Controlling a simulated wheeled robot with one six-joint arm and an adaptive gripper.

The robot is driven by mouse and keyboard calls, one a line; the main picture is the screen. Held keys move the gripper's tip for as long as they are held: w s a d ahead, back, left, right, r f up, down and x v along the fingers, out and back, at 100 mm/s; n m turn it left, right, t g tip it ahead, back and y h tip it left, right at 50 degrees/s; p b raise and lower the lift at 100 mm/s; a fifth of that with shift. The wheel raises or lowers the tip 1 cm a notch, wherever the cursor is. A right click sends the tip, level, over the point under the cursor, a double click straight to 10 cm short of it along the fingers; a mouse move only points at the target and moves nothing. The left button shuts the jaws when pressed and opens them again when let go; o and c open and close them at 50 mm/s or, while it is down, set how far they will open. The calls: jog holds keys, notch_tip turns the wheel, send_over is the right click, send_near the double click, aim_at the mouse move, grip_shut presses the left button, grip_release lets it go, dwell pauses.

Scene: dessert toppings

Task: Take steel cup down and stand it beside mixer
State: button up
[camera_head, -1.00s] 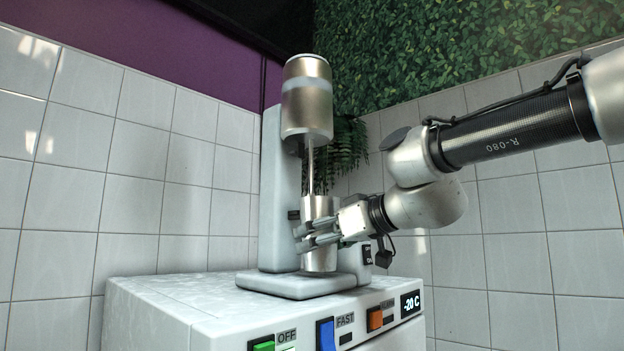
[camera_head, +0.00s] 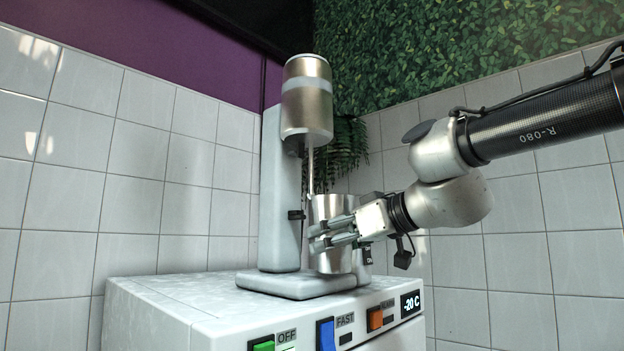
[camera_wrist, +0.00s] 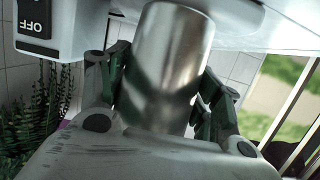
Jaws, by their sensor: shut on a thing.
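The steel cup (camera_head: 333,206) is in the head view, roughly upright with a slight tilt, just right of the mixer's spindle (camera_head: 310,168). My gripper (camera_head: 318,241) is shut around the cup's side from the right. The cup's bottom is near the mixer's base; I cannot tell whether it touches it. The mixer (camera_head: 281,190) has a steel motor head (camera_head: 307,98) above and a pale base plate (camera_head: 290,284). In the wrist view the cup (camera_wrist: 165,70) fills the middle, between the fingers of my gripper (camera_wrist: 160,85).
The mixer stands on a white freezer cabinet (camera_head: 160,305) with green, blue and orange switches along its front edge. The top left of the mixer is clear. White tiled walls stand behind, and a hanging plant (camera_head: 347,150) is behind the mixer.

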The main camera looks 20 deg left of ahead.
jog(key=s+d, duration=0.3)
jog(key=d, duration=0.5)
jog(key=shift+s+d+r, duration=0.2)
jog(key=shift+s, duration=0.05)
dwell(0.5)
dwell(0.4)
